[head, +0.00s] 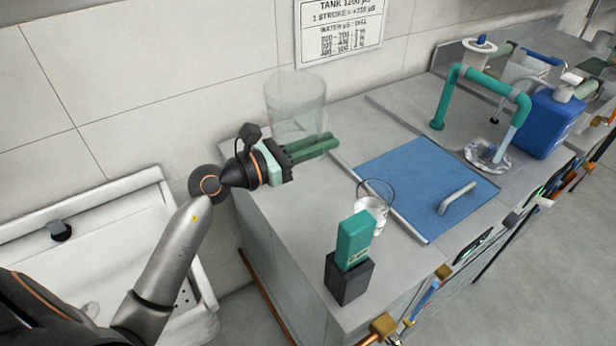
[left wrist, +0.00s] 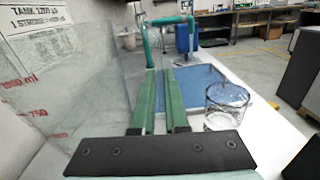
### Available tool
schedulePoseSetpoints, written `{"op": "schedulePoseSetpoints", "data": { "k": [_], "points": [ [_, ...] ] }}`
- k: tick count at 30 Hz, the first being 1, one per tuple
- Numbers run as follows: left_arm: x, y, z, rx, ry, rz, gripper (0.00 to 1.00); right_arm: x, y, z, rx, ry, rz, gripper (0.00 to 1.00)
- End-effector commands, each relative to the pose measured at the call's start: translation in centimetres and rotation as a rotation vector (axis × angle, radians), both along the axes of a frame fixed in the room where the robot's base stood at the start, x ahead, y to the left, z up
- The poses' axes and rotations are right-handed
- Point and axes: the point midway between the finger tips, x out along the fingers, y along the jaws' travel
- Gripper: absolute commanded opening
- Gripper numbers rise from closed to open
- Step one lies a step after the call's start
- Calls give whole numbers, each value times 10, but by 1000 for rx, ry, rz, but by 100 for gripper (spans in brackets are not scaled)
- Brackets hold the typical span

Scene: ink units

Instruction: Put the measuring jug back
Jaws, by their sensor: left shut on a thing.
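The measuring jug (head: 295,98) is a large clear vessel near the wall at the counter's back left corner. It looks upright. In the left wrist view the jug (left wrist: 75,80) fills the left side, with red volume marks on its wall. My left gripper (head: 333,143) is in front of the jug's lower part, its green fingers pointing right. The fingers (left wrist: 165,72) are close together beside the jug's wall, shut on the jug. The gripped part is too clear to make out. Whether the jug's base touches the counter is hidden. My right gripper is out of view.
A glass beaker (head: 371,213) stands in front of the blue panel (head: 415,175) with its grey handle. A green block (head: 355,238) on a black stand (head: 348,278) is at the front. A green tap (head: 485,85) and blue container (head: 548,125) are farther right. A sign (head: 338,30) hangs behind.

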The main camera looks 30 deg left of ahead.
Motion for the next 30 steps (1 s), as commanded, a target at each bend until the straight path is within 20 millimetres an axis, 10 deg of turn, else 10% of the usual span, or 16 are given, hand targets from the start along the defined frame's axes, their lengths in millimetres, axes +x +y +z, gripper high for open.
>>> {"op": "schedulePoseSetpoints", "data": {
  "k": [16,30],
  "points": [
    [0,0,-75,-2,-1,3,0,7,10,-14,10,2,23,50],
    [0,0,-84,0,-4,1,0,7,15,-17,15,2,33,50]
  ]
}}
